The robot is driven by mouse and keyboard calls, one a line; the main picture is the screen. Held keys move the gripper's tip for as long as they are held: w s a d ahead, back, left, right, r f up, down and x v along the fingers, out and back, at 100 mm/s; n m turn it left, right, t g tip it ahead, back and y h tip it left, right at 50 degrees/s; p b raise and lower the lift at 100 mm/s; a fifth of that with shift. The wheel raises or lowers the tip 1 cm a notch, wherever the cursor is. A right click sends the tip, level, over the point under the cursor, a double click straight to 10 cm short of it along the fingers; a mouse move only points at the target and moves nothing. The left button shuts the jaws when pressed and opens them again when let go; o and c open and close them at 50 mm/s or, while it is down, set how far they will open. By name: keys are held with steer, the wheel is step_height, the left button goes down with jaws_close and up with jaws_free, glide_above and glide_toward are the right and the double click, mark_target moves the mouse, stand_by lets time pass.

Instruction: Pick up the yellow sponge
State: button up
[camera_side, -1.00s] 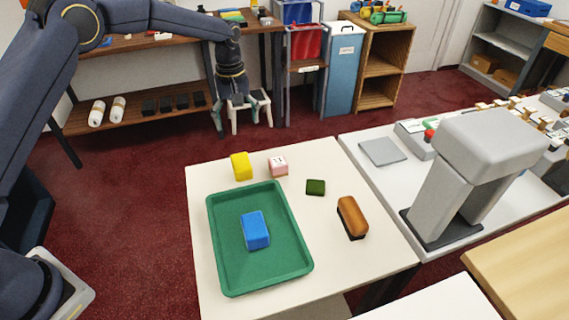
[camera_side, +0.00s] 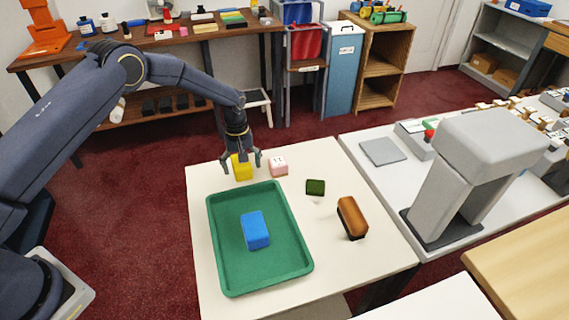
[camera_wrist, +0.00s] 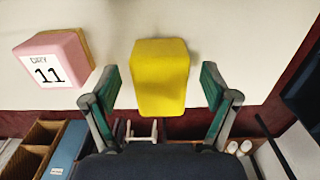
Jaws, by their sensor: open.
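The yellow sponge (camera_side: 241,169) stands on the white table near its far left corner, beyond the green tray (camera_side: 291,212). My gripper (camera_side: 242,167) is open at the sponge, with a finger on either side of it in the side view. In the wrist view the yellow sponge (camera_wrist: 160,75) lies between and ahead of the open fingers of my gripper (camera_wrist: 160,88), with gaps on both sides. The fingers do not appear to touch it.
A pink block marked "DRY 11" (camera_side: 278,166) stands close beside the sponge. A blue block (camera_side: 256,230) lies in the tray. A dark green pad (camera_side: 316,187) and a brown brush (camera_side: 351,216) lie to the right. A grey scanner-like stand (camera_side: 490,145) is farther right.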

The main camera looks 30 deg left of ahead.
steer(key=shift+f, duration=0.45)
steer(key=c, duration=1)
